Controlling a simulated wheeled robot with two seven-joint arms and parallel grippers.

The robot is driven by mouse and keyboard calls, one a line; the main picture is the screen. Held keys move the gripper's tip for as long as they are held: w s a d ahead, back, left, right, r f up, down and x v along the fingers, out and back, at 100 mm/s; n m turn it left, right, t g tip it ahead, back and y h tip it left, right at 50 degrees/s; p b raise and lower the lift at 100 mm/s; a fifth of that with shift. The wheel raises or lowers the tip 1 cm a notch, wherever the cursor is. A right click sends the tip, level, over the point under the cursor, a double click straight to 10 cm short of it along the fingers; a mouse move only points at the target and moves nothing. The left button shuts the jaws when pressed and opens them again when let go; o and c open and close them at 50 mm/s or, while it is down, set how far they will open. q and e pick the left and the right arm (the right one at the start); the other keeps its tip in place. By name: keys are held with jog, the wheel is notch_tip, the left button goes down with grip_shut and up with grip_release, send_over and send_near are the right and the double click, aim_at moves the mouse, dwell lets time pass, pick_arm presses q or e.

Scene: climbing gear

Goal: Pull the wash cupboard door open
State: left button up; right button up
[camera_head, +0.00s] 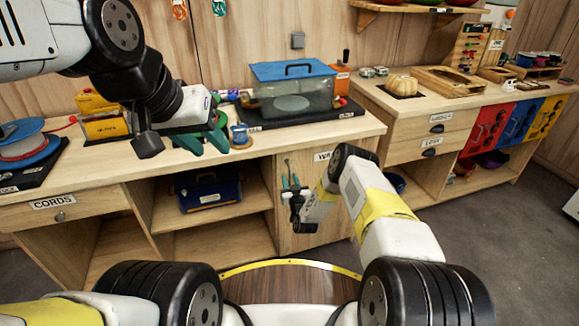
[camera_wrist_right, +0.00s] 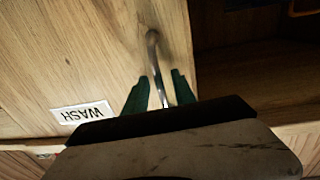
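The wash cupboard door (camera_head: 300,232) is a pale wooden panel under the counter, and it looks shut. Its WASH label (camera_head: 322,156) is partly hidden by my right arm; the label (camera_wrist_right: 82,111) reads upside down in the right wrist view. A thin metal bar handle (camera_wrist_right: 153,48) stands on the door near its edge. My right gripper (camera_wrist_right: 160,76) is open, with its green fingers on either side of the handle and visible gaps beside it. In the head view, my right gripper (camera_head: 291,178) is in front of the door. My left gripper (camera_head: 205,138) is open and empty above the counter.
A blue-lidded clear tank (camera_head: 290,97) stands on the counter above the door. Left of the door is an open shelf with a blue toolbox (camera_head: 208,190). A CORDS drawer (camera_head: 60,213) is further left.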

jog(key=shift+w, duration=0.15)
grip_shut()
dwell(1.4)
